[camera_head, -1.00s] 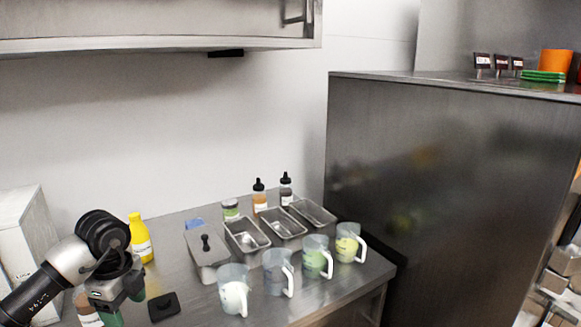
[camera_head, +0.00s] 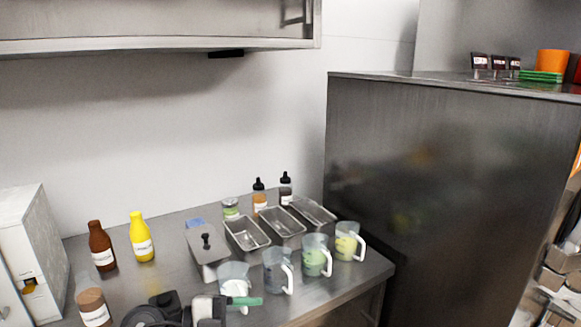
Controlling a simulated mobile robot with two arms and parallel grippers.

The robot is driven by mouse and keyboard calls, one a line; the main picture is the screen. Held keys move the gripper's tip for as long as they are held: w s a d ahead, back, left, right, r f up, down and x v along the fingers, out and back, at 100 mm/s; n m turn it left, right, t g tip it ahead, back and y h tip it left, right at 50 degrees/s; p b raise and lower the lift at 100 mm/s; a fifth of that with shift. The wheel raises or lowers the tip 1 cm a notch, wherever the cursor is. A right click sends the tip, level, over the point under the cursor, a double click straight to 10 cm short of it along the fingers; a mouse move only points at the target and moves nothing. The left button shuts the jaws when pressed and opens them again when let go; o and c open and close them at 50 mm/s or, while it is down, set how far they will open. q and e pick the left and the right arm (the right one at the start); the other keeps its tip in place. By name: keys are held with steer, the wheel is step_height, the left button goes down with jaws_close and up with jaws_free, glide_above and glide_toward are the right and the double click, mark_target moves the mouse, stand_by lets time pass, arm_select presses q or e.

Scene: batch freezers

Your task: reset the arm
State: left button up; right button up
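My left arm comes in at the bottom edge, left of centre. Its gripper (camera_head: 248,301) points right, with a green finger-like part in front of the leftmost clear jug (camera_head: 234,281). The lower part of the gripper is cut off by the frame edge, so its opening cannot be judged. I see nothing clearly held in it. My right gripper is not in view.
Several jugs line the counter front, including one with green contents (camera_head: 316,256). Metal trays (camera_head: 247,233) and a lidded container (camera_head: 204,244) stand behind. Brown (camera_head: 101,246) and yellow bottles (camera_head: 141,238) stand left. A tall steel cabinet (camera_head: 440,170) bounds the right.

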arm_select(q)
steer(key=a+r+n+t+y, duration=0.3)
steer(key=a+n+t+y, duration=0.25)
steer(key=n+t, duration=1)
steer(key=s+a+f+n+g+y, duration=0.2)
steer(key=s+a+f+n+y, duration=0.15)
steer(key=f+y, duration=0.3)
steer(key=s+a+f+n+g+y, duration=0.3)
steer(key=a+f+n+y, duration=0.2)
steer(key=f, duration=0.2)
steer(key=s+f+g+h, duration=0.1)
steer(key=s+f+g, duration=0.4)
steer(key=s, duration=0.3)
steer(key=s+f+g, duration=0.5)
steer(key=s, duration=0.3)
step_height(320, 180, down, 26)
steer(key=s+g, duration=0.2)
steer(key=s+a+f+m, duration=0.1)
steer(key=s+a+f, duration=0.1)
steer(key=s+f, duration=1.3)
steer(key=shift+s+a+f+g, duration=0.35)
steer(key=shift+f+g, duration=0.1)
steer(key=shift+f, duration=0.05)
